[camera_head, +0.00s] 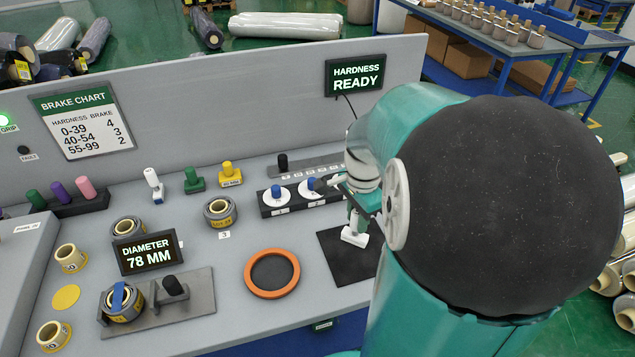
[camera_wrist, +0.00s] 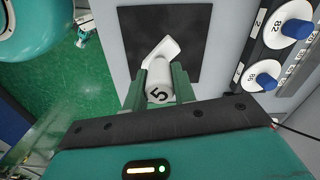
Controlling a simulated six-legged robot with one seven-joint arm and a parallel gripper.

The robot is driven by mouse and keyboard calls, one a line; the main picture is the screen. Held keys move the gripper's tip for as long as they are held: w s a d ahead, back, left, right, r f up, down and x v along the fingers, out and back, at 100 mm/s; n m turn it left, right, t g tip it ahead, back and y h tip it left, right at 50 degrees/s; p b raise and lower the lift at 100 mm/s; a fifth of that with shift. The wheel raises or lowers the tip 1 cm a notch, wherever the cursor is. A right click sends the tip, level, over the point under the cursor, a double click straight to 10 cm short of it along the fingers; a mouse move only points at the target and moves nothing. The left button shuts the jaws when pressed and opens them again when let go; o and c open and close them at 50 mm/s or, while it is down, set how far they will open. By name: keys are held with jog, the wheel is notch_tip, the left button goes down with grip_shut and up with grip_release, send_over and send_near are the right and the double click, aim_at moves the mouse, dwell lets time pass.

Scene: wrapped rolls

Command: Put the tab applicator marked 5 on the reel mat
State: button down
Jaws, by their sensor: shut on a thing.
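The tab applicator marked 5 (camera_wrist: 158,93) is white, with a black 5 on its end and a wider white foot. My gripper (camera_wrist: 158,85) is shut on it, with the green fingers on both sides. In the head view its white foot (camera_head: 354,238) shows below my gripper, over a black square mat (camera_head: 338,268). The black mat (camera_wrist: 135,25) lies behind the applicator in the wrist view too. I cannot tell whether the foot touches the mat. My arm hides the mat's right part in the head view. No label naming the reel mat shows.
An orange ring with a dark centre (camera_head: 250,288) lies left of the black mat. A rack with blue-knobbed white discs (camera_head: 277,197) stands behind the mat. White, green and yellow stamp-like tools (camera_head: 192,181) stand further left. A grey panel (camera_head: 230,100) closes the back.

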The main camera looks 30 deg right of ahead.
jog(key=shift+w+d+f, duration=0.1)
jog(key=shift+d+f, duration=0.25)
jog(key=shift+f, duration=0.55)
jog(key=shift+w+d+f, duration=0.1)
jog(key=shift+d+f, duration=0.2)
jog(key=shift+f, duration=0.6)
jog(key=shift+w+d+f, duration=0.1)
jog(key=shift+d+f, duration=0.25)
jog(key=shift+f, duration=0.55)
jog(key=shift+f, duration=0.1)
jog(key=c, duration=1.1)
grip_release()
jog(key=shift+c, duration=0.2)
